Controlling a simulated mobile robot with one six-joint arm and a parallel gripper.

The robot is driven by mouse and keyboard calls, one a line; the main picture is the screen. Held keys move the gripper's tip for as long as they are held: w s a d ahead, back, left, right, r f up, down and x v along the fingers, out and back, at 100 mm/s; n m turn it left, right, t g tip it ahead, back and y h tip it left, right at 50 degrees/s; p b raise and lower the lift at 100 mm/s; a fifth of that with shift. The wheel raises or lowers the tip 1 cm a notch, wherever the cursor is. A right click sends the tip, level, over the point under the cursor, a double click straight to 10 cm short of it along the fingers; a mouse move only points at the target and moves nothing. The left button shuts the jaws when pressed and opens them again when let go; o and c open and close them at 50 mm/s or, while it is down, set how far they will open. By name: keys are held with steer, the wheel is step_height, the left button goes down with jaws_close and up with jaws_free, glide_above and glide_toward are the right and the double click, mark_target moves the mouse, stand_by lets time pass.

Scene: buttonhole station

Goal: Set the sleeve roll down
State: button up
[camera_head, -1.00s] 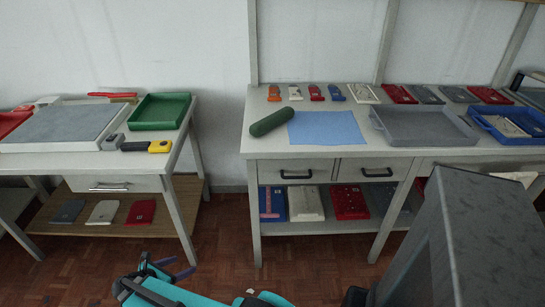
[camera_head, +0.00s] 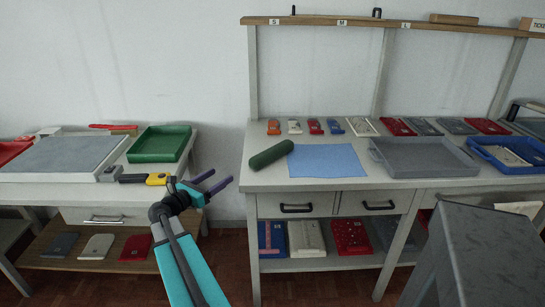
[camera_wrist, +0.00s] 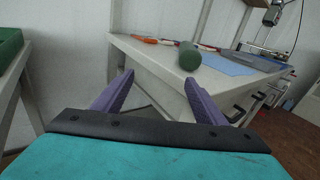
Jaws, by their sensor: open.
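The sleeve roll is a dark green cylinder with rounded ends (camera_head: 271,154). It lies on the left end of the right-hand table (camera_head: 350,178), beside a blue cloth (camera_head: 326,160). My gripper (camera_head: 217,182) is in front of the gap between the two tables, left of the roll and apart from it. Its two purple fingers are spread and nothing is between them. In the wrist view the roll (camera_wrist: 189,56) shows end-on at the table edge, beyond the open fingers (camera_wrist: 160,92).
A grey tray (camera_head: 425,172) and a blue tray (camera_head: 490,142) stand right of the cloth. Small coloured items line the back edge. A green tray (camera_head: 184,143) is on the left table. A grey box-like block (camera_head: 490,240) stands at the front right.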

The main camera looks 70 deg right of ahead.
steer(key=m+g, duration=0.2)
glide_toward(268, 151)
steer(key=shift+y, duration=0.3)
steer(key=v, duration=0.4)
steer(key=shift+w+r, duration=0.2)
steer(key=shift+w, duration=0.15)
steer(key=shift+s+d, duration=0.15)
steer(key=shift+s, duration=0.1)
steer(key=shift+d, duration=0.15)
steer(key=shift+x, duration=4.15)
steer(key=shift+s+d, duration=0.1)
steer(key=shift+p+x, duration=0.6)
steer(key=shift+x, duration=1.9)
steer(key=shift+f, duration=0.1)
